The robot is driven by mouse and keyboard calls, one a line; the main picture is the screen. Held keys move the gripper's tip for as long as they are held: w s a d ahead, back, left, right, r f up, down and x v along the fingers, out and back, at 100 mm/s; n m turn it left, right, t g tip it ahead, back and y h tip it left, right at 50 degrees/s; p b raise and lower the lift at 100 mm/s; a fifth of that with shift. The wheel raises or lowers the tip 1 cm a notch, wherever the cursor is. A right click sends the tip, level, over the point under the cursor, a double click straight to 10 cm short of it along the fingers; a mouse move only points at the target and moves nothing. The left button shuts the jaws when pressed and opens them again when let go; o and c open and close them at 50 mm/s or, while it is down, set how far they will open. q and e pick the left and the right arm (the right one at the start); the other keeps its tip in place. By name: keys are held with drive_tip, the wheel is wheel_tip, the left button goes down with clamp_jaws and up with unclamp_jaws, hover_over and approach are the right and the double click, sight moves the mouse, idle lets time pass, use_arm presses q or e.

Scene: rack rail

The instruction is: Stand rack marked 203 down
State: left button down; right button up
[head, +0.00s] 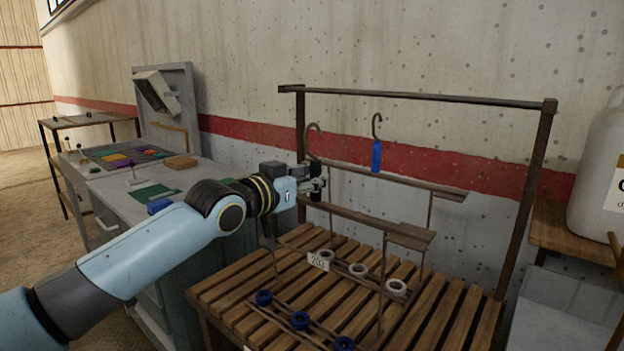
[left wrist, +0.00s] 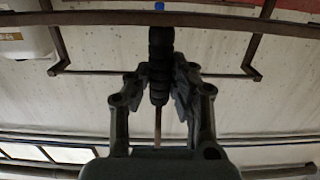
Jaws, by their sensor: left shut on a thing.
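My left gripper (head: 318,184) is shut on a dark ribbed handle (left wrist: 160,60), with a curved brown hook (head: 313,130) above it. A nearer wooden bar (head: 372,221) with thin rods lies just below the gripper. A farther bar (head: 410,182) lies behind, below a hook with a blue handle (head: 376,156). Low down are a row of white rings (head: 358,270) and a nearer row of blue rings (head: 299,320). The tag marked 203 (head: 318,262) is at the left end of the white row. I cannot tell surely which bar the held handle joins. My right gripper is not in view.
A rail frame (head: 430,98) stands over the slatted bench (head: 450,305). A grey worktop (head: 115,190) with coloured pieces is on the left. A white jug (head: 600,180) stands on a wooden shelf at the right.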

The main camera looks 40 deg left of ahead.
use_arm(q)
drive_tip(key=shift+f, duration=0.15)
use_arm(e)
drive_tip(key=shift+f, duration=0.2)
use_arm(q)
drive_tip(key=c, duration=1.1)
unclamp_jaws()
drive_tip(key=shift+o, duration=0.8)
drive_tip(key=shift+f, duration=0.15)
drive_tip(key=o, duration=0.9)
drive_tip(key=shift+o, duration=0.2)
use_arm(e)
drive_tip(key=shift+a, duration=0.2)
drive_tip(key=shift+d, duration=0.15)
use_arm(q)
drive_tip(key=shift+s, duration=0.15)
